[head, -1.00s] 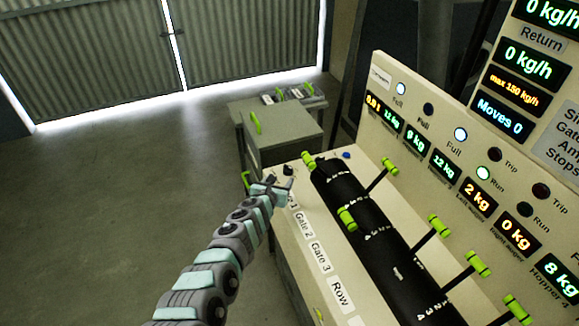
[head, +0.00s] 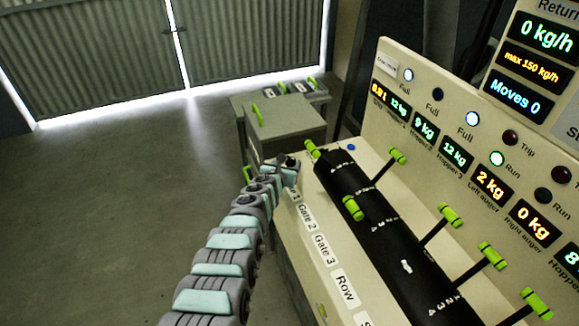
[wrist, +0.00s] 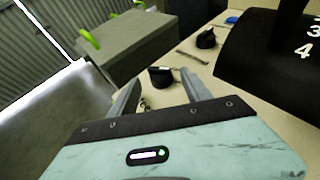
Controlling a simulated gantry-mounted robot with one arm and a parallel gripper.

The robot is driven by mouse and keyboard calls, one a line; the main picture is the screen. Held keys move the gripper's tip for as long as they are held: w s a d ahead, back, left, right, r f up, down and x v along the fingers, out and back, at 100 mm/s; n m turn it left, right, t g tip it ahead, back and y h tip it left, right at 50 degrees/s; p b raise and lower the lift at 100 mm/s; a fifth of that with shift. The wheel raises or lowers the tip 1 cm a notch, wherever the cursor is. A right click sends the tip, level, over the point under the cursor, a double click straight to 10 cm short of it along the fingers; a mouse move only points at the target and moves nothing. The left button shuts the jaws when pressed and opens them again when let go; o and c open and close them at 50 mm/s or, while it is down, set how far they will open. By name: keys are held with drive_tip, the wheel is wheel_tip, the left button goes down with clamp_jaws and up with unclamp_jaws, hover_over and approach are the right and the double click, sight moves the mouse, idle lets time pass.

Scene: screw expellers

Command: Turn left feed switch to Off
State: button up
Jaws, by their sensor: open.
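Two small black knobs stand on the cream panel top in the wrist view. The nearer knob (wrist: 162,78) has a pale mark and sits between the tips of my gripper (wrist: 158,74). The other knob (wrist: 207,38) is farther off to the right. No readable label shows which knob is the left feed switch. My gripper is open, with one finger on each side of the nearer knob; I cannot tell whether they touch it. In the head view my gripper (head: 281,166) is at the panel's far left end, and its fingers are hard to make out.
A black drum with white numbers (head: 405,268) and green-tipped levers (head: 450,215) lie right of my arm. The upright display panel (head: 400,60) stands behind them. A grey box with a green handle (head: 285,120) is beyond the gripper. Open floor (head: 120,200) lies left.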

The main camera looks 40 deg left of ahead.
sight(291, 160)
drive_tip(key=shift+w+a+f+b, duration=0.1)
drive_tip(key=shift+w+f+b, duration=0.35)
drive_tip(key=shift+b, duration=0.4)
drive_tip(key=b, duration=0.1)
drive_tip(key=w+b, duration=0.1)
drive_tip(key=b, duration=0.1)
drive_tip(key=shift+a+f, duration=0.25)
drive_tip(key=shift+a, duration=0.05)
drive_tip(key=shift+w+a+r+b, duration=0.1)
drive_tip(key=shift+w+r+b, duration=0.15)
drive_tip(key=shift+b, duration=0.25)
drive_tip(key=shift+c, duration=0.4)
clamp_jaws()
